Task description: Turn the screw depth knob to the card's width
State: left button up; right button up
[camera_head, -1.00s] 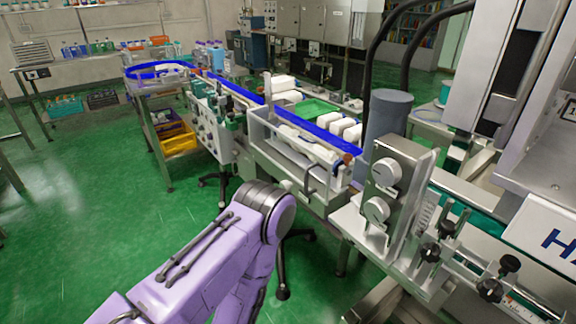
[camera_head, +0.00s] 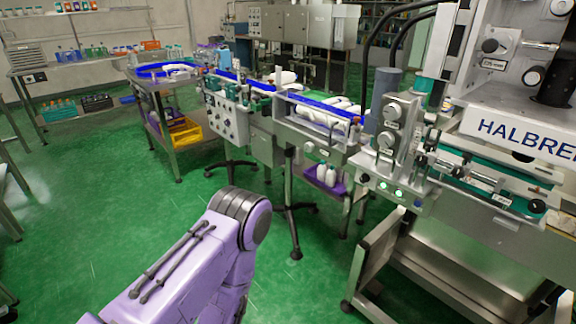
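A small marked scale plate (camera_head: 502,199) is beside the far-right knob. I cannot tell which knob is the screw depth knob. The card and its width cannot be made out. My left arm comes in from the lower left, bent at a dark joint, well short of the machine. Neither gripper is in view.
Two round dials (camera_head: 391,112) sit on a grey panel above lit green buttons (camera_head: 384,186). A conveyor (camera_head: 268,95) with white bottles runs to the back left. A metal frame (camera_head: 372,255) stands under the machine. The green floor (camera_head: 110,235) is clear at the left.

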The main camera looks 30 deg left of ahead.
aim_at(308, 146)
jog(key=u, duration=0.55)
jog(key=i, duration=0.85)
jog(key=u, duration=0.3)
jog(key=k, duration=0.25)
jog(key=u, duration=2.05)
jog(key=i, duration=1.7)
jog(key=u, duration=0.8)
jog(key=i, duration=0.45)
jog(key=z, duration=2.9)
